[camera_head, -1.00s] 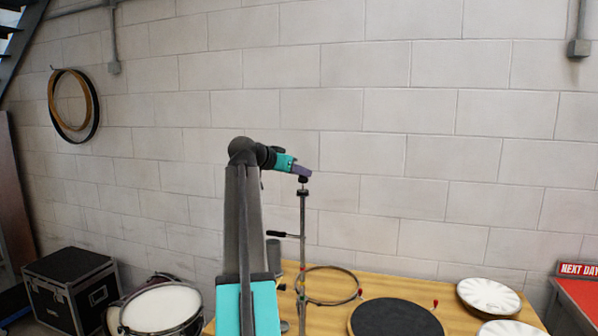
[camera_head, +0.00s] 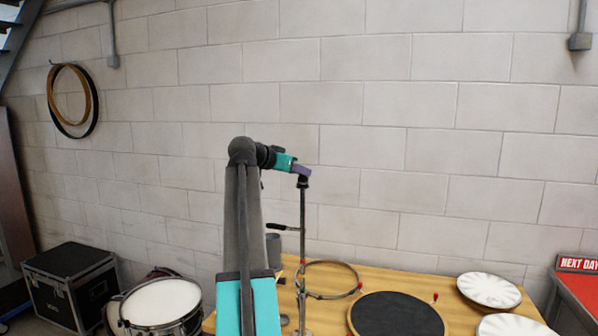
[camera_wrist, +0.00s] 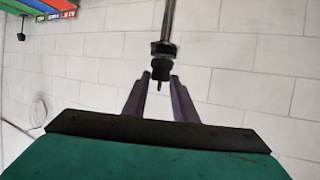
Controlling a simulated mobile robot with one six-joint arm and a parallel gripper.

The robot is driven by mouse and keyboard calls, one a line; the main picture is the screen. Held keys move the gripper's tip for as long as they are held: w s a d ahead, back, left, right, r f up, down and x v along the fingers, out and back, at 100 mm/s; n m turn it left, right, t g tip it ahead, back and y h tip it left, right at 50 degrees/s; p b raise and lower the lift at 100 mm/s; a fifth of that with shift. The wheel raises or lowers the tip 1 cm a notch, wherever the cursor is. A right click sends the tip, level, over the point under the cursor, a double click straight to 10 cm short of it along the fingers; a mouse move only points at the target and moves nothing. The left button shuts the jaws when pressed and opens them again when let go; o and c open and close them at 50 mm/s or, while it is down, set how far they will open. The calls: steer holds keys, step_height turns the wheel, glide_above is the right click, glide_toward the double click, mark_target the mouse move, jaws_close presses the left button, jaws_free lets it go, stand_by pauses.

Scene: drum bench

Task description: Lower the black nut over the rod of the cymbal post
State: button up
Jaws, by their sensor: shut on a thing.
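In the wrist view the black nut (camera_wrist: 161,68) sits between my two fingertips (camera_wrist: 160,76), in line with the post (camera_wrist: 168,20). A thin rod tip (camera_wrist: 159,86) shows beyond the nut, so the nut is around the rod. A dark collar (camera_wrist: 163,49) on the post lies close against the nut. In the head view nut and collar merge into one dark shape.
A side lever (camera_head: 285,227) sticks out left from the post. A hoop (camera_head: 330,279), a black round pad (camera_head: 397,315) and white discs (camera_head: 489,290) lie on the wooden table (camera_head: 420,284). A drum (camera_head: 162,303) stands left. Space around the post top is clear.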

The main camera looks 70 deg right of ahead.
steer(key=o, duration=1.1)
steer(key=b+v, duration=0.5)
steer(key=v, duration=0.9)
steer(key=shift+d, duration=0.1)
stand_by(0.6)
